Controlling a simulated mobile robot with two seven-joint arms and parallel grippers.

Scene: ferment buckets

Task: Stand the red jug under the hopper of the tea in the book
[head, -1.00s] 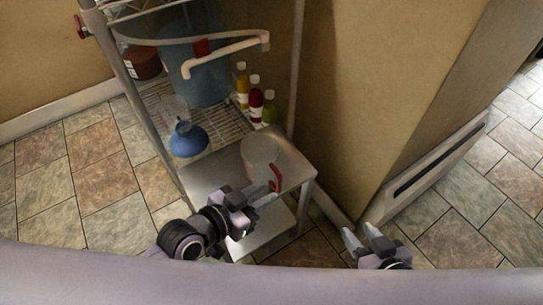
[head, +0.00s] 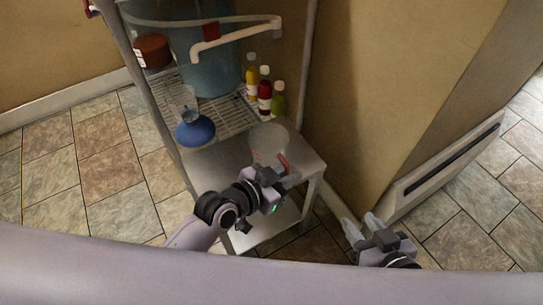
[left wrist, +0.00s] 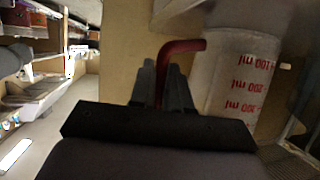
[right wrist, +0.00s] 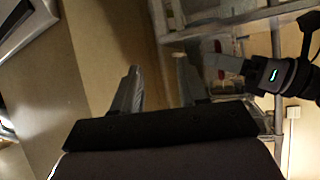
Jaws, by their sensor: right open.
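The red jug is a clear, whitish measuring jug (head: 269,143) with a red handle and red ml marks. It stands upright on the small grey table (head: 218,160) in the head view. The jug fills the upper right of the left wrist view (left wrist: 240,75). My left gripper (head: 289,177) is at the handle's lower part; in the left wrist view its fingers (left wrist: 161,80) are close together with the red handle between them. My right gripper (head: 360,225) is open and empty, right of the table; its fingers (right wrist: 158,85) are apart in the right wrist view. No book or labelled tea shows.
A white pipe (head: 235,40) runs above. A wall (head: 400,90) stands close on the right.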

